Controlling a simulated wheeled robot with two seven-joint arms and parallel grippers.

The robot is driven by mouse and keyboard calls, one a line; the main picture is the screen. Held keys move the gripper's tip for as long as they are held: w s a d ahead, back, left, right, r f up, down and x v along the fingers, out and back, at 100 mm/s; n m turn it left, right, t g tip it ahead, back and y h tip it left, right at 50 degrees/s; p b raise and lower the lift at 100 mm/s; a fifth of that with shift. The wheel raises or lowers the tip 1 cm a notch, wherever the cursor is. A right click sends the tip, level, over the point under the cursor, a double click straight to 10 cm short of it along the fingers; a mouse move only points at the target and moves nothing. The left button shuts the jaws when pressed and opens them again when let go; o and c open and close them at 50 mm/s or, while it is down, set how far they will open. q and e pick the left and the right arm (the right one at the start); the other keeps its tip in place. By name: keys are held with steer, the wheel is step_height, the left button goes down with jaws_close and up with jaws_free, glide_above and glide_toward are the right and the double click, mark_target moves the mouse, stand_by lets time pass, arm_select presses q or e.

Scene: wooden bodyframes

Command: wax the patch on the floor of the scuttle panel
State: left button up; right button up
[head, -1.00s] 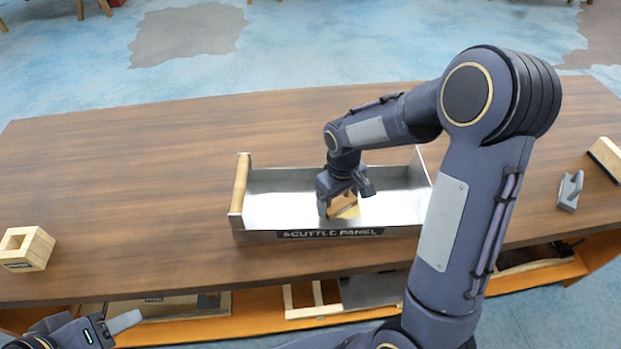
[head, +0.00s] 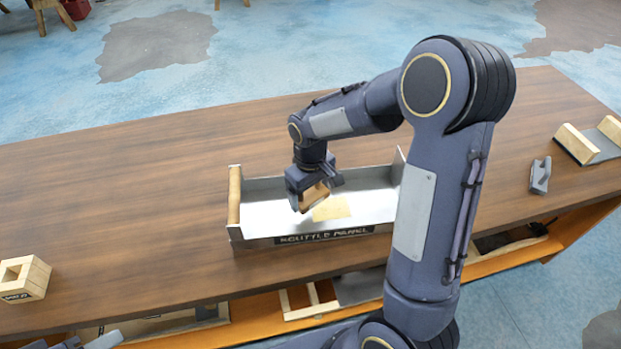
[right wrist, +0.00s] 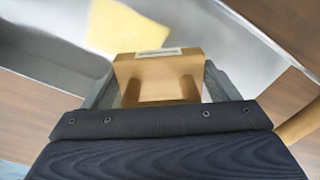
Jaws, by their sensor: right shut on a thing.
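The scuttle panel (head: 268,212) is a metal tray with a wooden bar at its left end and a name label on its front. A pale yellow patch (head: 333,208) lies on its floor near the front; it also shows in the right wrist view (right wrist: 125,28). My right gripper (head: 314,196) is shut on a tan wooden block (right wrist: 158,72) with a small label. The block is over the panel, just left of the patch; I cannot tell whether it touches the floor. My left gripper (head: 100,342) only shows in part at the bottom left edge.
A hollow wooden block (head: 24,278) stands at the table's left. A grey tool (head: 540,176) and a wood-and-metal part (head: 592,142) lie at the right. Parts lie on the shelf below.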

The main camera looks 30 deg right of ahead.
steer(key=shift+r+p, duration=1)
steer(key=shift+r, duration=0.6)
steer(key=shift+f, duration=0.1)
